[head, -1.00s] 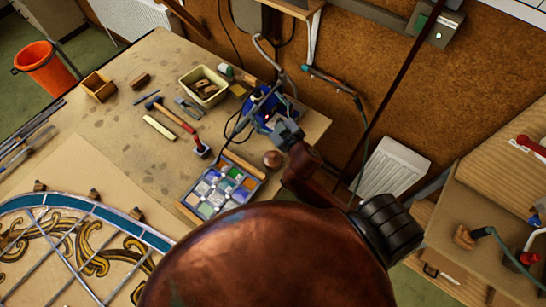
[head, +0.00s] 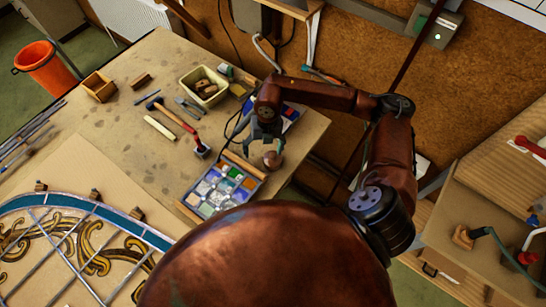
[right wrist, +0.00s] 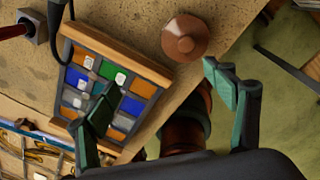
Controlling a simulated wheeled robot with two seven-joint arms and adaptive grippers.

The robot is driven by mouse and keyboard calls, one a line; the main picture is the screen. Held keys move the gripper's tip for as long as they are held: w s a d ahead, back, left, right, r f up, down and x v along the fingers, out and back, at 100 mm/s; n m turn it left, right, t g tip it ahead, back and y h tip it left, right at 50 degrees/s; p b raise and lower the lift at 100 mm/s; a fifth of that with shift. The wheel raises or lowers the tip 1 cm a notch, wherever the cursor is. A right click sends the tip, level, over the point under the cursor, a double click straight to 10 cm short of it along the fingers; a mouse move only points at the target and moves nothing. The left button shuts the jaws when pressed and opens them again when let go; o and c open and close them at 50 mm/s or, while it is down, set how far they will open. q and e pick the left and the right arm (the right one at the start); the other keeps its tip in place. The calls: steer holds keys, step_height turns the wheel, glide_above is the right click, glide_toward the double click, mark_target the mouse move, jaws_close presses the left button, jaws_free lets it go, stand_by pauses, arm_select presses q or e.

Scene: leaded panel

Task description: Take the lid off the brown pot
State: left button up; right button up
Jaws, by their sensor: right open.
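The brown pot (right wrist: 194,27) stands near the table's edge in the right wrist view, seen from above. Its round lid (right wrist: 180,32) is on it, with a small knob in the middle. In the head view the brown pot (head: 273,160) shows just below my right gripper (head: 266,146), which partly covers it. In the right wrist view my right gripper (right wrist: 165,95) has its fingers spread with nothing between them. The pot lies beyond the fingertips, apart from them in that picture. My left gripper is in neither view.
A tray of coloured glass pieces (head: 203,207) stands beside the pot. A soldering station (head: 285,118) is behind my right gripper. A hammer (head: 181,120), a yellow bin (head: 205,98) and a leaded panel (head: 60,235) lie further left. Open floor lies past the table edge.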

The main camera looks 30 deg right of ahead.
mark_target(273, 155)
steer(key=d, duration=0.2)
steer(key=d+h, duration=0.1)
steer(key=shift+w+d+f+m, duration=0.15)
steer(key=shift+w+d+m, duration=0.05)
steer(key=shift+w+m, duration=0.1)
steer(key=shift+s+f+p, duration=0.1)
steer(key=shift+f+p, duration=0.25)
steer(key=shift+f, duration=0.55)
steer(key=f, duration=0.1)
steer(key=f+p, duration=0.1)
steer(key=f, duration=0.1)
steer(key=f+p, duration=0.1)
steer(key=f, duration=0.1)
steer(key=shift+s+d, duration=0.15)
steer(key=shift+d, duration=0.2)
steer(key=shift+f, duration=0.25)
steer(key=shift+c, duration=0.5)
steer(key=shift+s, duration=0.1)
jaws_close()
